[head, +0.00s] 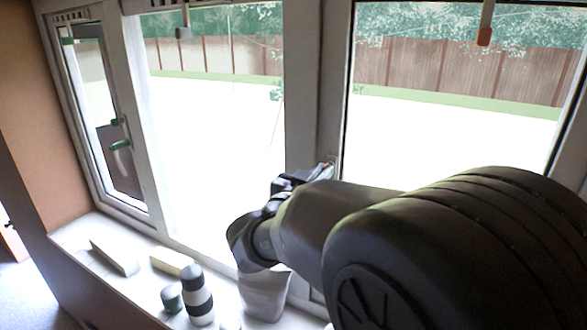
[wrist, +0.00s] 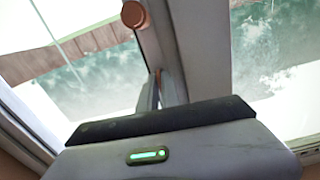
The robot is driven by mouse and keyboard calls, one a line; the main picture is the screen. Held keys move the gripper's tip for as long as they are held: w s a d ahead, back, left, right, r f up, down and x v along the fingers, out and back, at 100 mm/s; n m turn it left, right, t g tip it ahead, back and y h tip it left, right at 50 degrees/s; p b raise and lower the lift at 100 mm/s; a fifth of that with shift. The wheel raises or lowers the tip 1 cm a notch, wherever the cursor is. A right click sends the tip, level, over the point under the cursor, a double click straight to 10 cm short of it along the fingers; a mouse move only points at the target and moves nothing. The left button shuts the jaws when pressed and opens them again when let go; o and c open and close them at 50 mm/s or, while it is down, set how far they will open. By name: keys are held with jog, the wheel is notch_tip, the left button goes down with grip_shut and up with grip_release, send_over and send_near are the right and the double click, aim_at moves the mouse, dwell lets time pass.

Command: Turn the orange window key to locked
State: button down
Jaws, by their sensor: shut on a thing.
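My gripper (head: 322,170) reaches the upright window post (head: 305,100) in the head view, with my arm covering much of the window behind it. In the wrist view my gripper's narrow fingers (wrist: 160,92) are shut on the orange window key.
A green handle (head: 120,144) is on the left window. A dark and white striped jar (head: 198,298), a green pot (head: 172,299), a pale pot (head: 264,295) and blocks stand on the sill (head: 75,236). An orange-brown pull end (head: 484,37) hangs at the upper right.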

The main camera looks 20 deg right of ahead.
jog(key=shift+n, duration=0.4)
dwell(0.3)
jog(key=c, duration=1.6)
grip_release()
jog(key=b+v, duration=0.4)
jog(key=v, duration=1.3)
jog(key=shift+s+a+r, duration=0.1)
jog(key=shift+a, duration=0.1)
